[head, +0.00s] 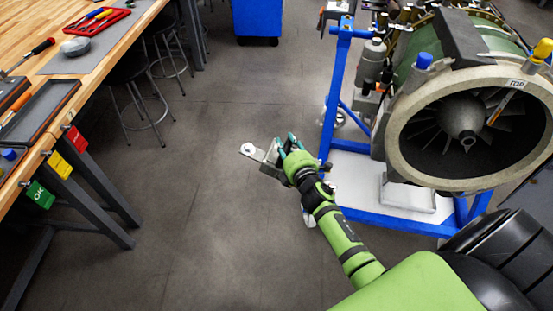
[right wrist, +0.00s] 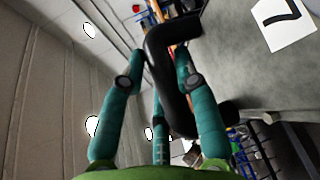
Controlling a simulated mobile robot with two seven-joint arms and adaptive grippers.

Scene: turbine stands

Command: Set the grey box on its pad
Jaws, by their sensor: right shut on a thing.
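I cannot tell for sure whether this is the grey box. In the right wrist view, my right gripper (right wrist: 160,70) has its teal fingers around a black bent bar (right wrist: 168,75). My left gripper is not in view. I cannot make out a pad for the box.
A turbine (head: 462,122) sits on a blue stand (head: 337,95) at the right, with a grey block (head: 405,196) on its base. A wooden workbench (head: 90,42) with tools and stools stands at the left. Floor between them is clear.

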